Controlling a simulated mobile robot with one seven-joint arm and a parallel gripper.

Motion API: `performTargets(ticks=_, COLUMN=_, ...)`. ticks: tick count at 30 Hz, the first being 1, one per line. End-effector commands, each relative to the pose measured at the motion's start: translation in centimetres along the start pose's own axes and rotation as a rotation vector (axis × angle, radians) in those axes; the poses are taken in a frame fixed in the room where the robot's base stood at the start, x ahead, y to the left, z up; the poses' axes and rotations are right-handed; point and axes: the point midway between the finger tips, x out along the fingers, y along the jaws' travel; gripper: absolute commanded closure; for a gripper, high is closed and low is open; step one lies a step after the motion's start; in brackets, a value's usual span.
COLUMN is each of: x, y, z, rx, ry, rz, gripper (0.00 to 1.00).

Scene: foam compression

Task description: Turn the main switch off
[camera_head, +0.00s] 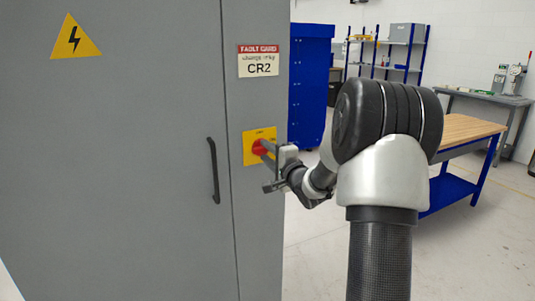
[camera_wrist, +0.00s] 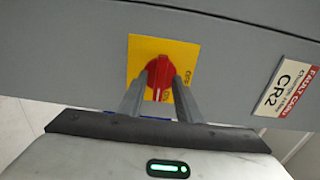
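The main switch is a red rotary knob (camera_head: 259,147) on a yellow plate (camera_head: 249,133), set on the front of a grey cabinet (camera_head: 150,190). In the wrist view the red knob (camera_wrist: 159,76) stands on its yellow plate (camera_wrist: 140,52), with its grip running roughly toward my gripper. My gripper (camera_wrist: 158,100) has its two grey fingers apart, one on each side of the knob's lower part. I cannot tell whether the fingertips touch the knob. In the head view my gripper (camera_head: 266,160) is at the knob and hides part of the plate.
A black door handle (camera_head: 213,170) is left of the switch. A CR2 label (camera_head: 259,62) is above it, and a warning triangle (camera_head: 75,38) is at upper left. A blue cabinet (camera_head: 310,85), a wooden-topped workbench (camera_head: 465,130) and shelves (camera_head: 388,50) stand behind. Open floor lies between.

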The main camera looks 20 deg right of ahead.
Motion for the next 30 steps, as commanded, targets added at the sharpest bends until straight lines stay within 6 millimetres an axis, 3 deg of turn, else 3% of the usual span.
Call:
performTargets(ticks=4, x=-0.02, y=0.00, z=0.00, rx=0.000, ry=0.000, rz=0.000, gripper=0.72)
performTargets(ticks=9, x=-0.03, y=0.00, z=0.00, rx=0.000, ry=0.000, rz=0.000, gripper=1.00)
performTargets(ticks=20, x=-0.04, y=0.07, z=-0.01, rx=-0.035, ry=0.000, rz=0.000, gripper=1.00)
performTargets(ticks=30, x=-0.05, y=0.21, z=-0.04, rx=-0.253, ry=0.001, rz=-0.001, gripper=1.00)
